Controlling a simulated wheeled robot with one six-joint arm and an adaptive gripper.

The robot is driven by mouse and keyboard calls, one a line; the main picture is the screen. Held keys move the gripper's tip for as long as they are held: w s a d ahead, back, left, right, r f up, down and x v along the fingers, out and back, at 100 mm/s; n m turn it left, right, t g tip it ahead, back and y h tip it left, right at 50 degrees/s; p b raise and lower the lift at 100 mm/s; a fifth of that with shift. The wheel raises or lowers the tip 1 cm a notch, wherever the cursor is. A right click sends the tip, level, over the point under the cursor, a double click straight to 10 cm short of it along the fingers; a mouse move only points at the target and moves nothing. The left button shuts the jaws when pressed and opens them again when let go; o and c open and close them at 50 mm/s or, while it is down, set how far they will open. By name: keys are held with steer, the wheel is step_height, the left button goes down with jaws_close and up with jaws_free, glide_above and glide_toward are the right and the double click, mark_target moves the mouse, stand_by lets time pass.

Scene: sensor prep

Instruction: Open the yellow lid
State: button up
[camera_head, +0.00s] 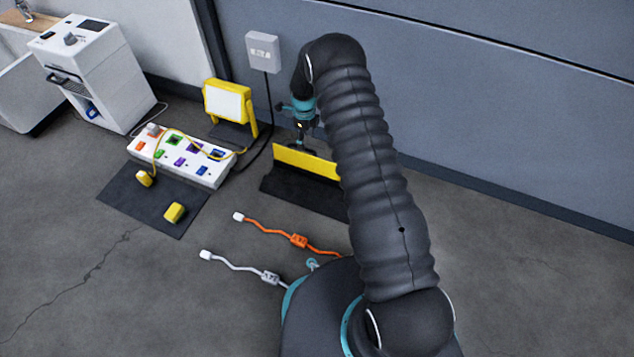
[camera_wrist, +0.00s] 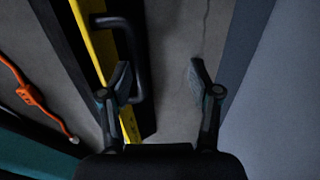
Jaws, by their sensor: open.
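The yellow lid (camera_head: 308,161) is a long yellow strip at the top of a dark box (camera_head: 285,188), near the wall. My arm hides its right end. In the wrist view the lid (camera_wrist: 92,45) runs down the left of centre, with a black loop handle (camera_wrist: 136,60) on its right side. My gripper (camera_head: 301,138) is just above and behind the lid. In the wrist view my gripper (camera_wrist: 159,77) is open and empty, with the handle's long bar between the fingers, close to the left finger. I cannot tell whether they touch.
A white socket strip (camera_head: 178,160), a yellow lamp (camera_head: 228,102) and a dark mat (camera_head: 150,205) are to the left. Orange (camera_head: 298,240) and white (camera_head: 268,277) cables lie on the floor. The grey wall (camera_head: 480,110) stands close behind the lid.

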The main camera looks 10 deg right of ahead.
step_height(320, 180, up, 7)
steer(key=w+d+p, duration=0.1)
steer(key=w, duration=0.1)
steer(key=shift+w+d+f, duration=0.2)
steer(key=shift+w+d, duration=0.05)
steer(key=shift+d, duration=0.05)
stand_by(0.7)
stand_by(0.6)
